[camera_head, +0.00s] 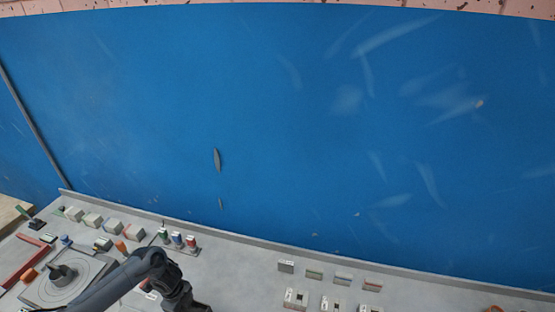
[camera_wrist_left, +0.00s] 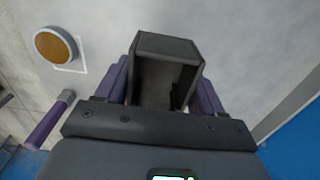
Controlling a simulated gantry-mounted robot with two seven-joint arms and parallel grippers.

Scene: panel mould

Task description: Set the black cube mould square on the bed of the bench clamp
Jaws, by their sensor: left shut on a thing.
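The black cube mould (camera_wrist_left: 165,65) is a dark, open-sided box in the left wrist view. My left gripper (camera_wrist_left: 163,85) is shut on it, with a purple finger against each side. In the head view my left arm comes in from the lower left, and its dark wrist (camera_head: 178,290) is at the bottom edge. The fingers and the mould are hidden there. I cannot pick out the bench clamp or its bed for certain in either view. My right gripper is in neither view.
A round plate with a dark cone (camera_head: 62,275) stands at the bench's left. Capped bottles (camera_head: 177,240) and grey blocks (camera_head: 92,219) line the back. More blocks (camera_head: 297,298) stand right. In the wrist view, an orange disc (camera_wrist_left: 53,45) and a purple bar (camera_wrist_left: 45,127) are left.

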